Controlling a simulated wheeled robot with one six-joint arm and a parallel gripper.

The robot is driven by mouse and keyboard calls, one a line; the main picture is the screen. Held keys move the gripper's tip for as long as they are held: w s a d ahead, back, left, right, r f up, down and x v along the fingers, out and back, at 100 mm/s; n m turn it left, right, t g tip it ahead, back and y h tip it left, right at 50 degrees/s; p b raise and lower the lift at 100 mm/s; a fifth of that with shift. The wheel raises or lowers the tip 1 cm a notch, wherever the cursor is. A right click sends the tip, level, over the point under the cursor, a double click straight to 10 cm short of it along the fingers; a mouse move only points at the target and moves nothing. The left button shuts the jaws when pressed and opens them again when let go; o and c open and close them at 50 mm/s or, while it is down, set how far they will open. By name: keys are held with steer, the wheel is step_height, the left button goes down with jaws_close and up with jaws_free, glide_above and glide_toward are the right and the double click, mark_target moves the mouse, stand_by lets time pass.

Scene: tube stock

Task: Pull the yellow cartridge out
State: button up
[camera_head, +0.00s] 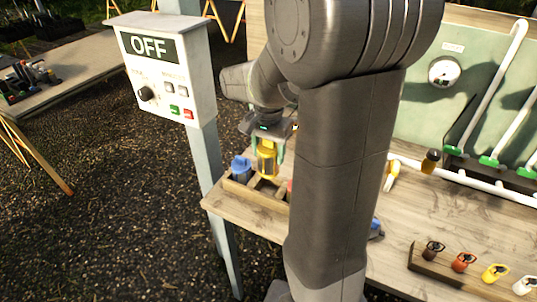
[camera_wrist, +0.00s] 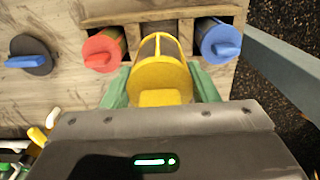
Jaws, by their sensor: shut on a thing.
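The yellow cartridge (camera_head: 267,160) is upright at the wooden rack on the table's left end. In the wrist view the yellow cartridge (camera_wrist: 160,78) sits between the green fingers of my gripper (camera_wrist: 161,90), and its mesh body points toward the rack's middle slot. My gripper (camera_head: 268,149) is shut on it from above. In the head view its lower end is at the rack's rim; I cannot tell how much of it is still inside the slot.
A blue cartridge (camera_wrist: 219,40) and a red one (camera_wrist: 102,50) stand in the rack (camera_head: 243,187) on either side. A dark round part with a blue handle (camera_wrist: 30,55) is nearby. A post with an OFF control box (camera_head: 165,70) stands left of the table.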

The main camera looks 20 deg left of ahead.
steer(key=shift+r, duration=0.15)
steer(key=shift+r+p, duration=2.15)
steer(key=shift+r, duration=0.25)
